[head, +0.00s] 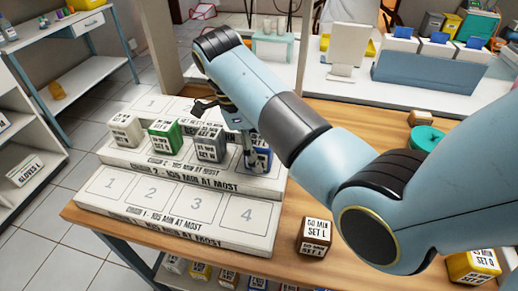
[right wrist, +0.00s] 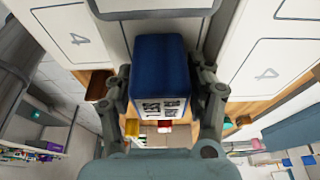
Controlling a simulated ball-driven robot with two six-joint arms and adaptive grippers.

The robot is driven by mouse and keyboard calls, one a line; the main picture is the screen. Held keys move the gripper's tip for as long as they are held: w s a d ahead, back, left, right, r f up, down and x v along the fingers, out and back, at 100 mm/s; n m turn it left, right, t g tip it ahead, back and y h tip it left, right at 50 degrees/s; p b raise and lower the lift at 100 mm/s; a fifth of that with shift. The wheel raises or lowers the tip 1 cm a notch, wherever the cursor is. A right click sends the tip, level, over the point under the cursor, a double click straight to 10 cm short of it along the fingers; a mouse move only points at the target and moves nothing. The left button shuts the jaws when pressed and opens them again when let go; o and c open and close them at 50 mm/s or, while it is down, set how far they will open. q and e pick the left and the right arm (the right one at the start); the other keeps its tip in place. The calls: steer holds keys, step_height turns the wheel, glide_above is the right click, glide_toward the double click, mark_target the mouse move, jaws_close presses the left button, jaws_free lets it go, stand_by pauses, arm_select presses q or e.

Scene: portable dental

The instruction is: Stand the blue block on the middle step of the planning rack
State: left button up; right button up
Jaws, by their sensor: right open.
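The planning rack (head: 180,203) is a white stepped stand with numbered places, in the left half of the head view. The blue block (head: 262,160) is at the right end of its middle step, partly hidden behind my right gripper (head: 250,158). In the right wrist view the blue block (right wrist: 160,70) lies between the two fingers of the right gripper (right wrist: 162,92), which are open on either side of it. Whether a finger touches it I cannot tell. A white block (head: 124,131), a green block (head: 165,136) and a grey block (head: 210,143) stand left of it on that step.
The front step's places are empty. A brown block (head: 313,236) stands on the wooden table (head: 285,212) right of the rack. A yellow block (head: 473,266) is at the far right, and a teal round container (head: 426,139) stands behind my right arm.

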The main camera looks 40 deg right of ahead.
steer(key=p+v, duration=1)
steer(key=v, duration=0.2)
